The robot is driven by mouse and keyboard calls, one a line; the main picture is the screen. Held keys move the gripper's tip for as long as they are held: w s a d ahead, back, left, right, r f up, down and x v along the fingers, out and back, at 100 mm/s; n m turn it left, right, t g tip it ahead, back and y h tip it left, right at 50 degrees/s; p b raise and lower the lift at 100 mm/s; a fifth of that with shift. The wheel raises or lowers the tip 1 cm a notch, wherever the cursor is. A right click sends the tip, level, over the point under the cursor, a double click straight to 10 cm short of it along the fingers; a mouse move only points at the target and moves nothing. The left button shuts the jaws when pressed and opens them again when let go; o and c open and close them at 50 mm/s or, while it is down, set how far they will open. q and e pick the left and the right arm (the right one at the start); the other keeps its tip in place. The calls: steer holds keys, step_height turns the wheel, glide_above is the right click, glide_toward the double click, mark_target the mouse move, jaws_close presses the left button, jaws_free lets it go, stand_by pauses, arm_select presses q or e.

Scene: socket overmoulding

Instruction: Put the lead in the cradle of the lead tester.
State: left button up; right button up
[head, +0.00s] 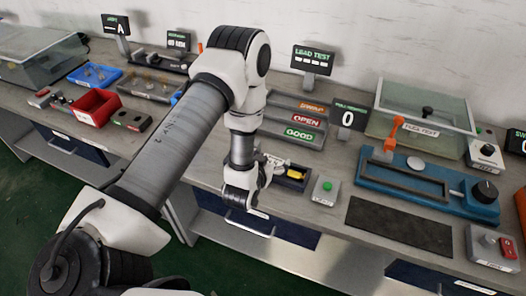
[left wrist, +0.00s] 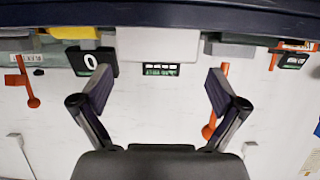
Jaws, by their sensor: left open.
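The lead tester is a dark low box (head: 294,184) at the middle of the bench with a yellow block (head: 297,173) on it. The yellow block also shows at the upper left of the upside-down left wrist view (left wrist: 82,32). The LEAD TEST display (head: 312,60) stands behind, against the wall. My left gripper (left wrist: 158,82) is open with nothing between its fingers. In the head view my wrist hangs just left of the tester and hides most of the gripper. I cannot make out a lead for certain. My right gripper is not in view.
A green-button box (head: 325,190) stands right of the tester. A blue fixture (head: 430,190) and a dark mat (head: 398,226) are further right. A red bin (head: 96,107) is at left.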

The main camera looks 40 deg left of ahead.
arm_select(q)
steer(key=b+v, duration=0.2)
steer(key=v, duration=0.5)
steer(key=shift+f+b, duration=0.2)
steer(key=shift+b, duration=0.1)
steer(key=r+p+v, duration=0.1)
steer(key=p+v, duration=0.4)
steer(key=s+d+f+m+g+h, duration=0.1)
steer(key=s+d+f+g, duration=0.2)
steer(key=s+f+g, duration=0.3)
steer(key=s+d+f+m+g+h, duration=0.1)
steer(key=s+d+f+g+h, duration=0.1)
steer(key=s+f+g, duration=0.5)
steer(key=s+d+f, duration=0.1)
steer(key=s, duration=0.3)
steer(key=shift+s+f, duration=0.35)
steer(key=shift+f, duration=0.05)
